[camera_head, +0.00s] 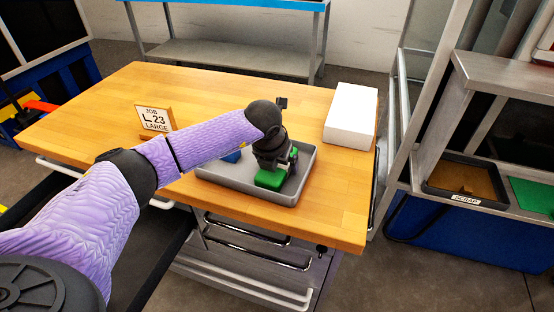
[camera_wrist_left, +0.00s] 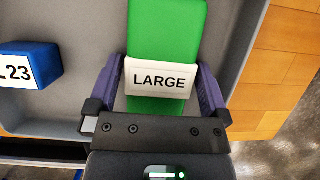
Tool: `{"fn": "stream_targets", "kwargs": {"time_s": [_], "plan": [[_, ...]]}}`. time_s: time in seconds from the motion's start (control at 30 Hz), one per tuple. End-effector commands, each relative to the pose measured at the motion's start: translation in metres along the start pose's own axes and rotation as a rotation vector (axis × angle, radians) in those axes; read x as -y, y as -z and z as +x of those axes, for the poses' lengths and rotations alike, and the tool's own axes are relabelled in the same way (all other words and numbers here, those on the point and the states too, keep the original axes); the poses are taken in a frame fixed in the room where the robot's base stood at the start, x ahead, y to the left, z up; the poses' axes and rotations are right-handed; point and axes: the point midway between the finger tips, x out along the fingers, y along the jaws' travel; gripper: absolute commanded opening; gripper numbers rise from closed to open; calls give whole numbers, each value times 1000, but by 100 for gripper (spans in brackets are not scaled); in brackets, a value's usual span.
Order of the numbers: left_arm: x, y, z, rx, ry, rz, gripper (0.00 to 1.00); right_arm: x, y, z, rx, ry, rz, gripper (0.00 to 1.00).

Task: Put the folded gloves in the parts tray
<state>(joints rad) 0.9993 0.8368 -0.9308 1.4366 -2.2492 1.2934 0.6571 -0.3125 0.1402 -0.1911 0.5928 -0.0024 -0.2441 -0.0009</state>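The folded gloves (camera_head: 270,179) are a green bundle with a white band marked LARGE, seen close up in the left wrist view (camera_wrist_left: 165,40). They are inside the grey parts tray (camera_head: 240,184) on the wooden bench, at its right front part. My left gripper (camera_wrist_left: 161,75) points down over the tray, with a finger against each side of the bundle at the band. It appears shut on the gloves. Whether they rest on the tray floor is hard to tell. In the head view my wrist hides part of them. My right gripper is not in view.
A blue block (camera_head: 232,157) marked L 23 lies in the tray, left of the gloves (camera_wrist_left: 28,66). A job card (camera_head: 155,118) reading L 23 LARGE stands left on the bench (camera_head: 95,112). A white box (camera_head: 351,115) stands behind right. A scrap tray (camera_head: 467,183) is farther right.

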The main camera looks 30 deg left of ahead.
Motion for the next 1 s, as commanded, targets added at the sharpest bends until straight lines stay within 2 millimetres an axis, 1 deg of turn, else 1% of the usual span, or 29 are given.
{"fn": "stream_targets", "kwargs": {"time_s": [0.07,0.17,0.2,0.3,0.4,0.5,0.63,1.0], "plan": [[0,-2,-8,2,0,0,100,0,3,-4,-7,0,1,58],[0,-4,-32,5,1,2,100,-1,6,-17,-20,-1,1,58],[-1,-4,-45,7,1,1,100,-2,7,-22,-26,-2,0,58],[0,-4,-75,6,1,1,100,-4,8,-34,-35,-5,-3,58],[0,-4,-99,5,0,1,100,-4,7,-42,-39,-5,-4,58],[0,-2,-115,3,0,1,100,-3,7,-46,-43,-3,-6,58],[0,-2,-123,1,0,0,100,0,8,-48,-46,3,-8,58],[0,-1,-122,0,0,0,100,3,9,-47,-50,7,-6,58]]}}
